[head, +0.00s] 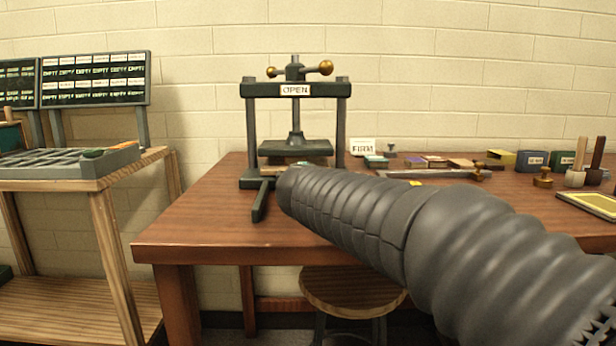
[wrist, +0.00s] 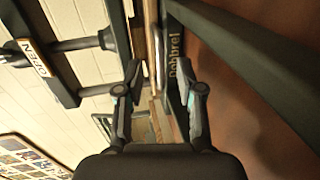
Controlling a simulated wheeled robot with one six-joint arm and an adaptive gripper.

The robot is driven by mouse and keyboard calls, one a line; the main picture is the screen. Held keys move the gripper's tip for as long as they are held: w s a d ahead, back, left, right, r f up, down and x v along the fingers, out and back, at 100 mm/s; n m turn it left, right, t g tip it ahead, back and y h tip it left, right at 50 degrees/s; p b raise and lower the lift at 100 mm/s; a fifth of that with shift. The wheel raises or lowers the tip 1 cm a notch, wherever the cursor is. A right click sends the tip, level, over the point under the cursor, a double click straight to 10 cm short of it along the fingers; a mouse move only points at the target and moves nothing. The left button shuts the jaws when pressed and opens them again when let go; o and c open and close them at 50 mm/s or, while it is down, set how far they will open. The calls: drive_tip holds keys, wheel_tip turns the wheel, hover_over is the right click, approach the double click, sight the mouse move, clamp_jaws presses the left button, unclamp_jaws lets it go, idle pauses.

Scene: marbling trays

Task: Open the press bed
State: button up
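The press (head: 295,90) is a dark metal frame at the back left of the wooden table, with an "OPEN" sign on its crossbar. Its flat platen (head: 295,147) hangs raised above the low press bed (head: 252,183), with a gap between. A dark bar (head: 260,202) sticks out from the bed toward the front.
The wooden table (head: 190,225) holds a "FIRM" card (head: 362,147), small blocks and stamps to the right. A stool (head: 352,290) stands below the front edge. At left is a stand with a compartment tray (head: 60,165) and "EMPTY" boards (head: 97,78). The table's left front is clear.

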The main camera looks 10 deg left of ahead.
drive_tip(key=shift+x, duration=2)
clamp_jaws()
